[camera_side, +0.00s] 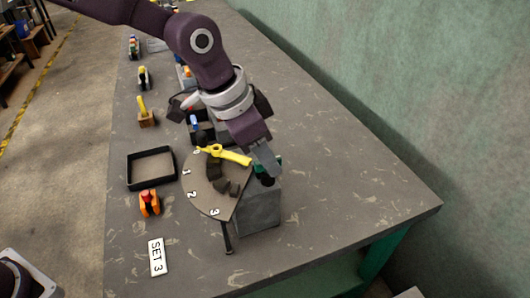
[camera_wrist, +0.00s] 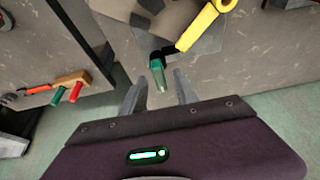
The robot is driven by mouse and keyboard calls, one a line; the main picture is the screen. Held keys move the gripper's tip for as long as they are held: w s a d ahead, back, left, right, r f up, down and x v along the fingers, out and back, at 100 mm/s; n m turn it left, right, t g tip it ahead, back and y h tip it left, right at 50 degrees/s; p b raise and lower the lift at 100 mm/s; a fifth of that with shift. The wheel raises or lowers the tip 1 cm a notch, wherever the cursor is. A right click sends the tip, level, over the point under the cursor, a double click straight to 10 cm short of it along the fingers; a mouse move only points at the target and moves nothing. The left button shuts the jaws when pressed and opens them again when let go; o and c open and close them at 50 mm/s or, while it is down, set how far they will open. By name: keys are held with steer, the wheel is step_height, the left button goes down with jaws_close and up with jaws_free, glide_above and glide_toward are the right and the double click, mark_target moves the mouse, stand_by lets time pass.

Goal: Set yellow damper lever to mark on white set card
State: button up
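The yellow damper lever (camera_side: 230,155) lies across the top of a grey-brown dial plate (camera_side: 205,185) with marks 1, 2 and 3. Its narrow left end is by the topmost mark, which is partly covered. The white set card (camera_side: 157,257) reads "SET 3" and lies flat on the table. My gripper (camera_side: 265,162) is low at the plate's right side, beyond the lever's right end. The wrist view shows its fingers (camera_wrist: 160,82) apart, with a green-tipped black handle (camera_wrist: 158,76) between or just past the tips. The yellow lever (camera_wrist: 205,24) is outside the fingers there.
A grey block (camera_side: 260,208) stands beside the dial. A black tray (camera_side: 151,168) and an orange-red item (camera_side: 149,203) sit left of it. A yellow-handled item on a wooden block (camera_side: 145,112) stands farther back. The table's right side is clear, beside a green wall.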

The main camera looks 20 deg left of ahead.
jaws_close()
stand_by(1.4)
